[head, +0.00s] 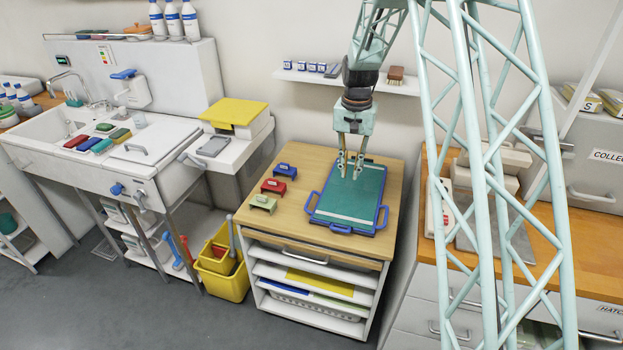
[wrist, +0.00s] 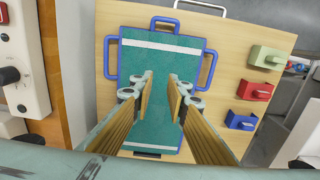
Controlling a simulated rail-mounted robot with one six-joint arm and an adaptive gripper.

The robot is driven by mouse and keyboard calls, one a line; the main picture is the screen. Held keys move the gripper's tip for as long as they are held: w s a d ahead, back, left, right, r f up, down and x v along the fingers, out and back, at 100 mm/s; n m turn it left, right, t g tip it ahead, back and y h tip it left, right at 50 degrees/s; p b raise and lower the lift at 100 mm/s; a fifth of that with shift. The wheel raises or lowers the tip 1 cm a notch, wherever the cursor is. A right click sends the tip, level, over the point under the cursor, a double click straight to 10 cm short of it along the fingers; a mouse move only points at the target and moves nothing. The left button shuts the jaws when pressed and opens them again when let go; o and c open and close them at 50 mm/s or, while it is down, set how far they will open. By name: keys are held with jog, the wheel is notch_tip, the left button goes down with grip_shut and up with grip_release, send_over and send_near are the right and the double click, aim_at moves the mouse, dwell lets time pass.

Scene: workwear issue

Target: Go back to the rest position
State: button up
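My gripper (head: 350,166) is above the green board with blue handles (head: 350,197) on the wooden-topped cabinet. In the wrist view its two fingers (wrist: 163,88) stand apart with only the board's green surface showing between them. The gripper holds nothing. It points down, and whether its tips touch the board is hard to tell. The board also shows in the wrist view (wrist: 165,65), lying flat with a white stripe near each end.
A wall shelf (head: 350,81) with small items is behind my arm. A sink (head: 60,130) is at left; an orange-topped counter (head: 590,265) is at right.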

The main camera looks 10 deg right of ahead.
jog(key=s+a+r+n+t+b, duration=0.15)
jog(key=s+a+r, duration=0.25)
jog(key=s+r, duration=0.8)
jog(key=s+a+r+n+t, duration=0.15)
jog(key=s+a+r, duration=0.25)
jog(key=s+r, duration=0.75)
jog(key=s+a+r+n+b, duration=0.1)
jog(key=s+a+r, duration=0.1)
jog(key=s, duration=1.2)
jog(key=s+a+r+n+t+b, duration=0.1)
jog(key=s+a+r+n, duration=0.1)
jog(key=s, duration=1.3)
jog(key=shift+s+a+r, duration=0.2)
jog(key=shift+s+r, duration=0.1)
jog(key=shift+r, duration=0.15)
jog(key=shift+w, duration=0.15)
